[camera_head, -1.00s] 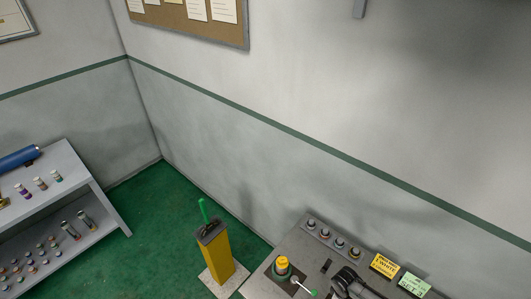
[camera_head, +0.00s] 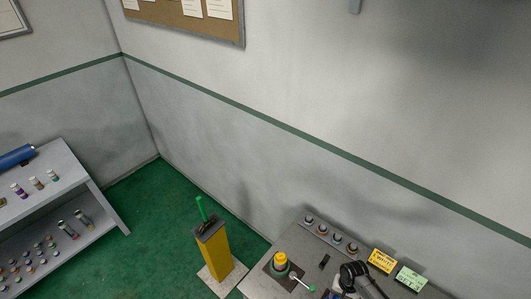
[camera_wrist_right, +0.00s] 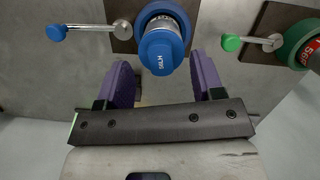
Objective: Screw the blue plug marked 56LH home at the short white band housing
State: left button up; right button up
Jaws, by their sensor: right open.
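In the right wrist view, the blue plug marked 56LH (camera_wrist_right: 162,52) sits at a blue ring-shaped vise (camera_wrist_right: 146,14) on a dark plate. A thin pale strip shows between plug and ring; I cannot tell whether it is the short white band or how deep the plug sits. My right gripper (camera_wrist_right: 162,72) is open, its two purple fingers to the left and right of the plug's lower end. No contact shows. My left gripper is in neither view.
A blue-knobbed lever (camera_wrist_right: 57,32) lies left of the plug, a green-knobbed lever (camera_wrist_right: 231,43) and green vise (camera_wrist_right: 290,45) right. In the head view, a yellow-topped piece (camera_head: 280,260) stands on the bench, a yellow post (camera_head: 214,250) beside it and a shelf (camera_head: 85,180) at left.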

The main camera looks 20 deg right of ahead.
jog(key=m, duration=0.3)
jog(key=shift+m+t, duration=0.3)
jog(key=m, duration=0.4)
jog(key=shift+t, duration=0.4)
jog(key=shift+f, duration=0.15)
jog(key=shift+f, duration=0.2)
jog(key=shift+f+b, duration=0.75)
jog(key=shift+f, duration=0.05)
jog(key=shift+r+p, duration=0.1)
jog(key=shift+p, duration=0.25)
jog(key=shift+c, duration=0.2)
